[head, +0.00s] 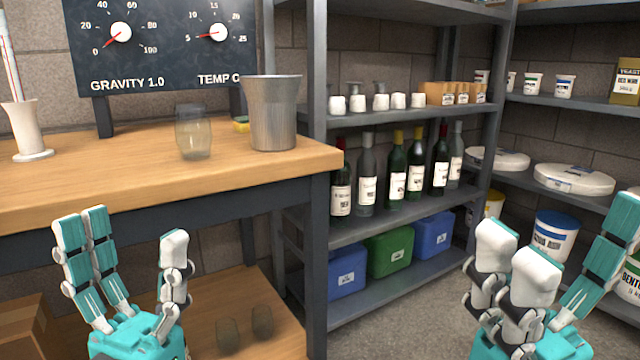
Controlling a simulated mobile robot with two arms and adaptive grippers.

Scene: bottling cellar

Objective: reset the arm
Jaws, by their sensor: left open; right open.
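My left gripper (134,262) is in the lower left of the head view, in front of the wooden table's front edge and below its top. Its teal and white fingers point up and stand apart, with nothing between them. My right gripper (560,265) is in the lower right, in front of the shelving. Its fingers are also spread and empty. The lower parts of both arms are outside the picture.
The wooden table (90,188) holds a metal bucket (272,115) near its right edge, a clear glass (194,135) and a white cylinder stand (27,130). Shelves hold wine bottles (398,172) and bins (390,250). Grey floor (400,325) shows between my grippers.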

